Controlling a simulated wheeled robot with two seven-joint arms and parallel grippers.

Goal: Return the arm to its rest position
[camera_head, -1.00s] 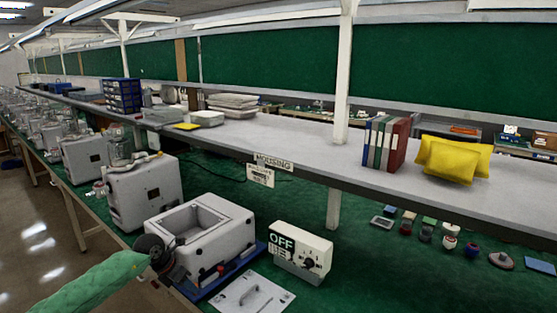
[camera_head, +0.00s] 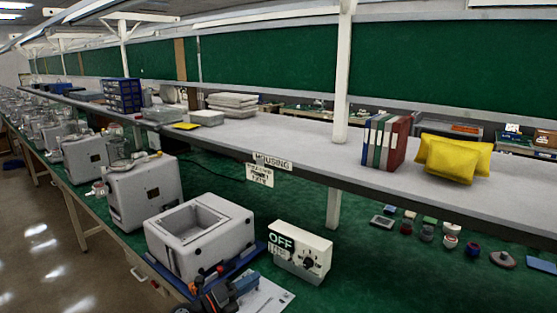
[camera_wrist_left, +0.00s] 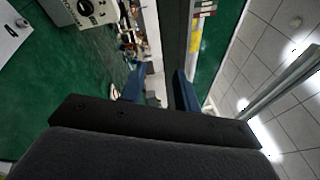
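My left gripper (camera_head: 236,288) is at the bottom of the head view, in front of the white open-topped housing (camera_head: 176,244) and over part of the white plate (camera_head: 277,296). In the left wrist view its two blue fingers (camera_wrist_left: 160,88) stand apart with nothing between them, so it is open and empty. The housing stands upright on a blue tray (camera_head: 258,248). Most of my left arm is out of the head view. My right gripper is not in view.
A white switch box marked OFF (camera_head: 300,248) stands right of the housing on the green bench. A grey shelf (camera_head: 320,160) runs above the bench, with binders (camera_head: 385,142) and yellow bags (camera_head: 452,158). More pump units (camera_head: 143,190) line the bench at left.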

